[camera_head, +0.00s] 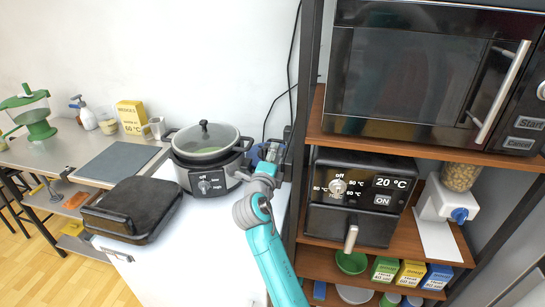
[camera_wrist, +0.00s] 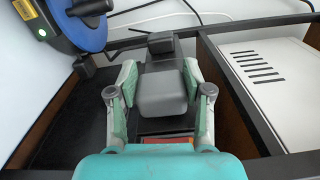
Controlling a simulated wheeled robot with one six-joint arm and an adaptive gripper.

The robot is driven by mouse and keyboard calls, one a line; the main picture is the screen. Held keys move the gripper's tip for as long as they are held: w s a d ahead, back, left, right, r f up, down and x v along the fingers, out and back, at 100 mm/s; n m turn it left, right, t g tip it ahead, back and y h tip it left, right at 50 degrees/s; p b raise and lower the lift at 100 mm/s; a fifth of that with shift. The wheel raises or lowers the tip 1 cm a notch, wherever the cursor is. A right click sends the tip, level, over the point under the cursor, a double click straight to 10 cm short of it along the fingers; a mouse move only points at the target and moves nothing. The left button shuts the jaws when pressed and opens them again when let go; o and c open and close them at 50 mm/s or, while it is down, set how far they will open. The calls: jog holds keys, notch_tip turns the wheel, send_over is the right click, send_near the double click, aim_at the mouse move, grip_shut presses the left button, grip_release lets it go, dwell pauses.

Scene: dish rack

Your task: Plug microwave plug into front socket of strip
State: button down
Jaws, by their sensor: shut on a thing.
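My gripper (camera_wrist: 160,82) has its two fingers closed on the sides of a grey plug (camera_wrist: 163,100) in the wrist view. The plug is over a dark, narrow body that looks like the power strip (camera_wrist: 160,128), with a red-orange part (camera_wrist: 167,140) near my palm. A smaller dark block (camera_wrist: 161,43) stands just beyond the plug. Whether the plug's pins are in a socket is hidden. In the head view my gripper (camera_head: 271,153) is at the back right of the white counter, beside the shelf post. The microwave (camera_head: 425,75) stands on the upper shelf.
A slow cooker (camera_head: 208,155) stands just left of my gripper, and a black grill (camera_head: 130,208) is nearer. A blue round thing (camera_wrist: 82,28) is at upper left in the wrist view. A white vented casing (camera_wrist: 265,80) is at right. Cables (camera_wrist: 150,18) run behind.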

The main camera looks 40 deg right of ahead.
jog(key=shift+s+d, duration=0.2)
dwell(0.4)
jog(key=shift+c, duration=2)
grip_release()
jog(key=v, duration=1.2)
jog(key=shift+f, duration=0.1)
